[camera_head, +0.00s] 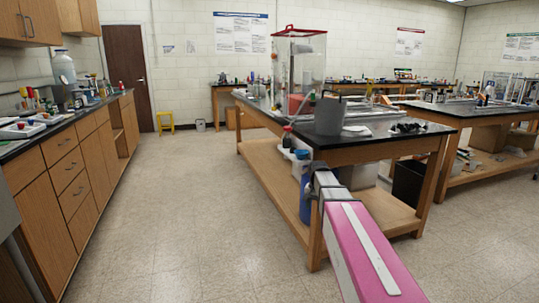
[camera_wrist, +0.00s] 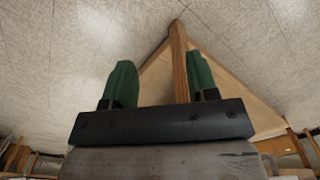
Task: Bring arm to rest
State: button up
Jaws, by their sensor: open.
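My gripper (camera_wrist: 160,62) shows in the wrist view with its two green fingers spread apart and nothing between them that it grips. A wooden table leg (camera_wrist: 180,62) shows beyond the fingers, near the right one; I cannot tell the exact gap. In the head view my pink and white arm reaches forward from the bottom edge to the near corner of the middle table (camera_head: 385,140). I cannot make out the fingers in that view.
The middle table carries a grey container (camera_head: 330,116) and a clear enclosure (camera_head: 298,70). Its lower shelf (camera_head: 262,176) holds a blue bottle (camera_head: 305,200). Wooden cabinets (camera_head: 75,170) line the left wall. The tiled floor (camera_head: 180,210) between is clear. A yellow stool (camera_head: 165,121) stands far back.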

jog(key=s+f+n, duration=0.1)
jog(key=s+f, duration=0.3)
jog(key=s, duration=0.3)
jog(key=s+f+n, duration=0.2)
jog(key=s+f, duration=0.2)
jog(key=s, duration=0.4)
jog(key=s+a+f+n, duration=0.1)
jog(key=s+f, duration=0.3)
jog(key=s, duration=0.3)
jog(key=shift+s+f+n, duration=0.15)
jog(key=shift+f+n, duration=0.1)
jog(key=shift+n, duration=0.15)
